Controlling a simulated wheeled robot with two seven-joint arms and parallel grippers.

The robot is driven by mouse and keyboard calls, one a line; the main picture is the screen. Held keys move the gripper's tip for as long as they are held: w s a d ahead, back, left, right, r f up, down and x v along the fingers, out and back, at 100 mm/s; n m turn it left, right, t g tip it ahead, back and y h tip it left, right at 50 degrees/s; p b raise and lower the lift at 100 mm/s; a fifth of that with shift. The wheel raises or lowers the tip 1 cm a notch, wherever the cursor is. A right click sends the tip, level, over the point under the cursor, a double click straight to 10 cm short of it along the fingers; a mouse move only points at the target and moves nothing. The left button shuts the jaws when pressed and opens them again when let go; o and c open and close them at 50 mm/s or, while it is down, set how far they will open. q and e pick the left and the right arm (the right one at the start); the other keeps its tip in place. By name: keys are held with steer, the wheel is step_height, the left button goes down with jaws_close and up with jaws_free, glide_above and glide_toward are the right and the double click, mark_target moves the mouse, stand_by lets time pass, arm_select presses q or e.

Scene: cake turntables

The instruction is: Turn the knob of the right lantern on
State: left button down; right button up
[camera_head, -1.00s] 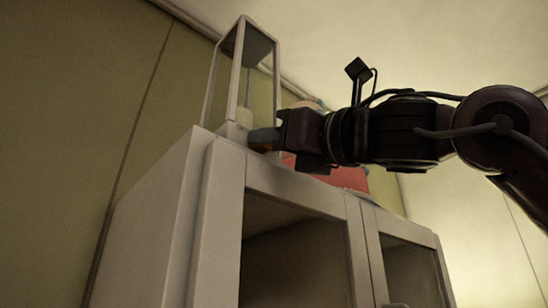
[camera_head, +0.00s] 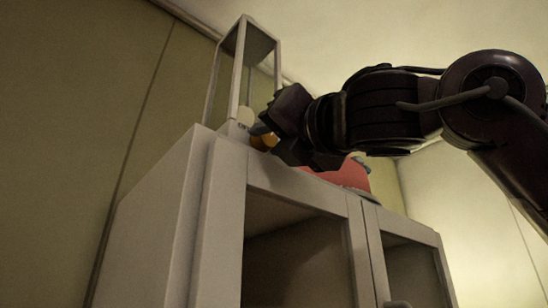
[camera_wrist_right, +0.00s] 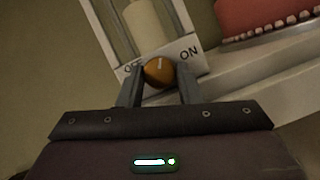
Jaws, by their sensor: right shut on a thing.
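A white-framed lantern (camera_head: 235,75) stands on top of the white cabinet, at its left end in the head view. A pale candle (camera_wrist_right: 147,25) is inside it. Its round orange knob (camera_wrist_right: 159,71) is on the lantern's base between OFF and ON labels in the right wrist view. The white mark on the knob points nearly straight up in that view, between the two labels. My right gripper (camera_wrist_right: 160,88) is shut on the knob, one finger on each side. In the head view my right gripper (camera_head: 264,128) covers part of the knob. My left gripper is not in view.
The white cabinet (camera_head: 160,220) has glass-fronted doors. A red object (camera_head: 345,175) sits on its top to the right of the lantern, partly hidden by my right arm. It also shows in the right wrist view (camera_wrist_right: 255,15). A wall is behind.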

steer(key=shift+m, duration=0.7)
steer(key=o, duration=1)
steer(key=shift+c, duration=0.2)
